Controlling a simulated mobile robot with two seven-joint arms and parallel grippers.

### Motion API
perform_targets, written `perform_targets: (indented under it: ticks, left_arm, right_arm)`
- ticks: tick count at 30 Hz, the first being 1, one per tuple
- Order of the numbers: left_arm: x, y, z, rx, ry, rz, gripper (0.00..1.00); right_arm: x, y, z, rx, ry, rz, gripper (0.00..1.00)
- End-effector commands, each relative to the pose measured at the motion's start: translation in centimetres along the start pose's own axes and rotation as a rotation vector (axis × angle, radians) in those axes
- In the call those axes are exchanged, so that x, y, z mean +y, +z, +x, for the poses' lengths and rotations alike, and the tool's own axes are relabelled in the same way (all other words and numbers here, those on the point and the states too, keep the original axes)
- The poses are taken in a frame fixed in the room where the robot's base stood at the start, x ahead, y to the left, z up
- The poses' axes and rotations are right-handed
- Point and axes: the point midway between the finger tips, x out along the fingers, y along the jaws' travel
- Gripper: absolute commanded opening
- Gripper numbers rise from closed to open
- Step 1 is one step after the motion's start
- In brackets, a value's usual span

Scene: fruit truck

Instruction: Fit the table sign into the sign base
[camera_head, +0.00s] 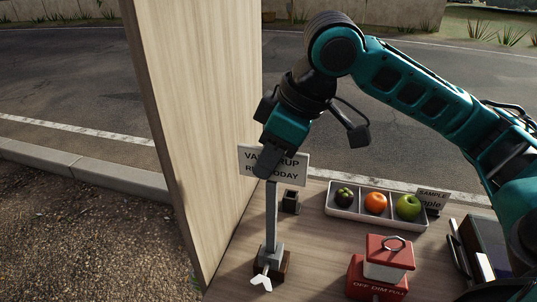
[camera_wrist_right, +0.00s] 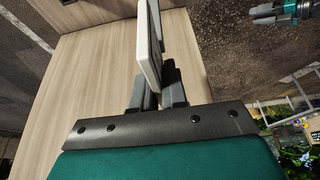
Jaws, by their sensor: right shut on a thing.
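The table sign (camera_head: 245,160) is a white board with dark lettering on a grey post. My right gripper (camera_head: 268,168) is shut on the sign at its board, from above, and partly hides the lettering. The board shows edge-on in the right wrist view (camera_wrist_right: 150,45), by the grey fingers. The post stands about upright. Its lower end meets the sign base (camera_head: 286,264), a small brown block with a grey collar and a pale wing-shaped piece in front. I cannot tell how deep the post sits. My left gripper is not in the head view.
A wooden panel (camera_head: 195,100) rises close left of the sign. A small dark holder (camera_head: 291,201) stands behind the base. A white tray (camera_head: 345,217) of fruit, a sample card (camera_head: 433,197) and a red-and-white dispenser (camera_head: 388,262) are to the right.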

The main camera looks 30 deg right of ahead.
Motion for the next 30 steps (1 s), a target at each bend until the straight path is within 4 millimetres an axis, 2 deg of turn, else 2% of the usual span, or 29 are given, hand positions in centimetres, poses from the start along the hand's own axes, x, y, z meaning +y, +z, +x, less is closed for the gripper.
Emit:
perform_targets:
  ticks: [26, 27, 30]
  left_arm:
    - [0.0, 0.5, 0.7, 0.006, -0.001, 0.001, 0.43]
    - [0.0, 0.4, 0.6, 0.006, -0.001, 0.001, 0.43]
    - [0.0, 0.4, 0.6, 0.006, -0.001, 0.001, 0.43]
  right_arm:
    - [0.0, 0.9, 2.1, 0.000, 0.000, -0.001, 0.00]
    - [0.0, 0.8, 2.0, 0.001, 0.000, -0.001, 0.16]
    - [0.0, 0.8, 2.0, 0.000, 0.000, -0.001, 0.26]
